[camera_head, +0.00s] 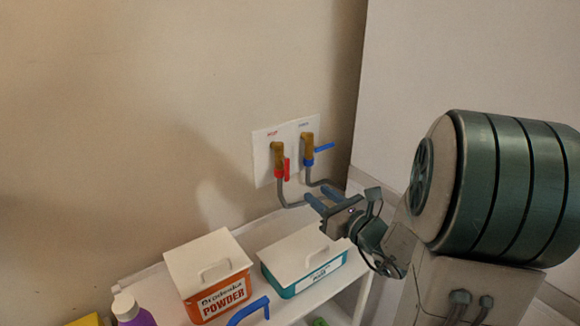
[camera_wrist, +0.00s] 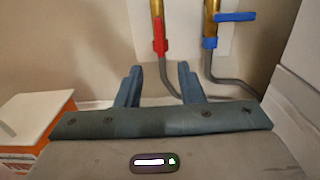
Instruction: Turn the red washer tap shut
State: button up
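The red washer tap (camera_head: 286,170) is on the left brass valve of the white wall plate. Its lever points down, in line with the pipe. In the wrist view the red tap (camera_wrist: 160,38) is above and ahead of my gripper (camera_wrist: 158,84). My gripper also shows in the head view (camera_head: 319,198), below and to the right of the red tap. Its two blue-grey fingers are apart with nothing between them, and they do not appear to touch the tap.
A blue tap (camera_head: 324,148) sits just right of the red one, its lever sideways. Grey hoses (camera_head: 290,203) hang below both. An orange powder box (camera_head: 216,285) and a teal box (camera_head: 302,262) stand on the white shelf (camera_head: 258,233). A pale panel (camera_head: 400,100) rises at right.

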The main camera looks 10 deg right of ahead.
aim_at(288, 172)
jog(key=p+x, duration=0.3)
jog(key=x, duration=0.9)
jog(key=shift+p, duration=0.35)
grip_shut()
